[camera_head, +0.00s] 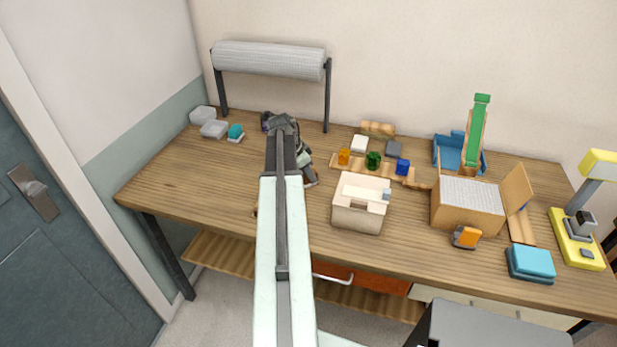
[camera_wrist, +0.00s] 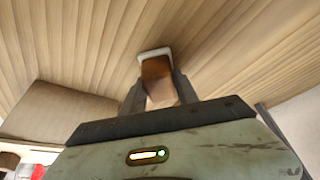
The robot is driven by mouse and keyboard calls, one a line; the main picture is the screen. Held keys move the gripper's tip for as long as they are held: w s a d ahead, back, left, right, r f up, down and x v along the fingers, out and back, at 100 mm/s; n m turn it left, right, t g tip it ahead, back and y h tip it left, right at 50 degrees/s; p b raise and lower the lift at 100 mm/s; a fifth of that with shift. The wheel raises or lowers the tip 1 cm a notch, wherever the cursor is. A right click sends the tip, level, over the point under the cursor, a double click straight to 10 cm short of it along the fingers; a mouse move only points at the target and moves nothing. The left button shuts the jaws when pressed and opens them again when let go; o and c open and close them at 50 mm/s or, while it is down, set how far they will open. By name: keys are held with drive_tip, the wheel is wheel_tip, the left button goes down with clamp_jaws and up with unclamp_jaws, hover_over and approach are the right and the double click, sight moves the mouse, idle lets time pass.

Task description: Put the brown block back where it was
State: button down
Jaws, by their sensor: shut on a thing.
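In the wrist view my gripper (camera_wrist: 158,88) is shut on the brown block (camera_wrist: 155,68), with a dark finger on each side of it. A pale, rounded edge shows just beyond the block; I cannot tell whether the block touches it. The wooden tabletop (camera_wrist: 90,50) fills the view behind. In the head view my gripper (camera_head: 308,176) is over the middle-left of the table, partly hidden by my arm. The block is too small and covered there to make out clearly.
Right of my gripper stand a cream box (camera_head: 358,217) and a wooden strip (camera_head: 335,160) with orange, green and blue pieces. Farther right is an open carton (camera_head: 467,208). Clear containers (camera_head: 214,129) and a teal piece (camera_head: 235,131) sit back left. The left tabletop is clear.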

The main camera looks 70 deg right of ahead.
drive_tip(key=shift+w, duration=0.1)
drive_tip(key=c, duration=0.9)
unclamp_jaws()
drive_tip(key=shift+f, duration=0.1)
drive_tip(key=shift+r, duration=0.35)
drive_tip(key=p+v, duration=1.1)
drive_tip(key=shift+w+a+r, duration=0.15)
drive_tip(key=shift+r, duration=0.15)
drive_tip(key=shift+w, duration=0.1)
